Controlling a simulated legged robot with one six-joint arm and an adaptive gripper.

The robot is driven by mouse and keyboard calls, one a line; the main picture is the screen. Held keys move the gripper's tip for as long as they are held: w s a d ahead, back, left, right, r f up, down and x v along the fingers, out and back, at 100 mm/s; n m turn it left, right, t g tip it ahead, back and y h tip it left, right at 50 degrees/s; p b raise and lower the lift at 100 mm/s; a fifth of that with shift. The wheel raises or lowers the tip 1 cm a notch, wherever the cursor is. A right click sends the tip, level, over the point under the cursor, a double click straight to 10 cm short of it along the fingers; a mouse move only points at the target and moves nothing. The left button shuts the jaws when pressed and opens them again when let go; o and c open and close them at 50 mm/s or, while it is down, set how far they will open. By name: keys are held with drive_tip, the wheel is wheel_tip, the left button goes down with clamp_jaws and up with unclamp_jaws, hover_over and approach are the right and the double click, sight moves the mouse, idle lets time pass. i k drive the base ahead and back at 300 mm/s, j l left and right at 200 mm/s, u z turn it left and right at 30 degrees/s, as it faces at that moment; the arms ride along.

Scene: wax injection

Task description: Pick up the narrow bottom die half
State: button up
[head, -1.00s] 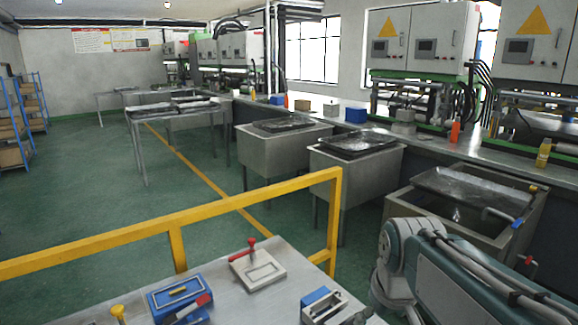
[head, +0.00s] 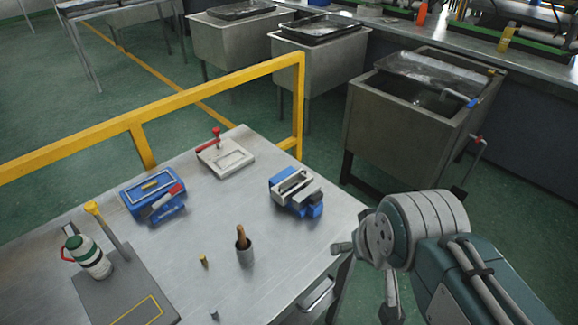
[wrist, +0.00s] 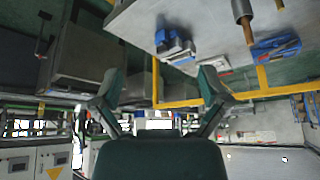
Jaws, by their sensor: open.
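Die parts lie on the metal table. A cream plate with a rectangular recess (head: 228,158) and a red-handled clamp lies at the back. A grey and blue block with a slot (head: 294,190) sits near the right edge; the wrist view also shows it (wrist: 174,42). I cannot tell which is the narrow bottom die half. My gripper (wrist: 158,92) is open and empty, its fingers spread wide, apart from the table items.
A dark cup with a brown handle (head: 245,254), a small yellow piece (head: 204,261) and a striped flask (head: 90,258) stand on the table (head: 185,250). A yellow rail (head: 210,97) runs behind. A metal sink (head: 400,135) stands at the right.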

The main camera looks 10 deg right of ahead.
sight(301, 178)
drive_tip(key=i+l+u, duration=0.3)
drive_tip(key=l+u, duration=0.3)
drive_tip(key=i+l+u, duration=0.15)
drive_tip(key=l+u, duration=0.45)
drive_tip(key=l, duration=0.15)
